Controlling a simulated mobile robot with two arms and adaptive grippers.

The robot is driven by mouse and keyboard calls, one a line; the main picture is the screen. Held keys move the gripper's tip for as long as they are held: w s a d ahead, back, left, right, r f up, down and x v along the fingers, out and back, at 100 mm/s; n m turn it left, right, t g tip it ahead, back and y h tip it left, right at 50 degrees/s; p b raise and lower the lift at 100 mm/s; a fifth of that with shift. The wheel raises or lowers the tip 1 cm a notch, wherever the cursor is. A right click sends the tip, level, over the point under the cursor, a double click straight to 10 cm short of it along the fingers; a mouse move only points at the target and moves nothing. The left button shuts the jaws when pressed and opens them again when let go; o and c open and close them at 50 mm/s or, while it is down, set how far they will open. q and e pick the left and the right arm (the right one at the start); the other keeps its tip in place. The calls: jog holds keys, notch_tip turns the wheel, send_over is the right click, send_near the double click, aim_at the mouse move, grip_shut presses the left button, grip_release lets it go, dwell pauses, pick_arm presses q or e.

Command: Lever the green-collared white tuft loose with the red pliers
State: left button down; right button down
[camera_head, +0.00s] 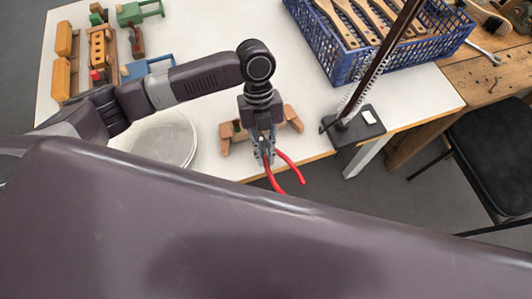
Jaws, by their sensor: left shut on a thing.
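My left gripper (264,148) reaches down at the table's front edge and is shut on the red pliers. The red handles of the pliers (288,165) stick out toward the front, past the table edge. A wooden piece (228,137) shows beside the gripper, with wood also on its right side. No white tuft can be made out, and the pliers' jaws are hidden by the gripper. My right gripper is not in view.
White plates (184,152) lie left of the gripper, partly under my arm. A lamp-like stand (357,126) is at the right table edge. A blue crate (350,71) of wooden brushes stands behind it. Wooden toys (98,50) lie at the back left. The back middle is clear.

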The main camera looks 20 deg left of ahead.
pick_arm(q)
jog(key=shift+w+a, duration=0.25)
jog(key=shift+a, duration=0.05)
dwell(0.5)
dwell(0.6)
jog(key=shift+f+p, duration=0.1)
jog(key=shift+p, duration=0.45)
dwell(0.4)
jog(key=shift+s+d+f+t+y+p, duration=0.1)
jog(key=shift+f+t+y+p, duration=0.15)
jog(key=shift+y+p, duration=0.2)
dwell(1.4)
jog(key=shift+f+t+y+p, duration=0.5)
jog(key=shift+t+p, duration=0.15)
jog(key=shift+p, duration=0.55)
dwell(2.7)
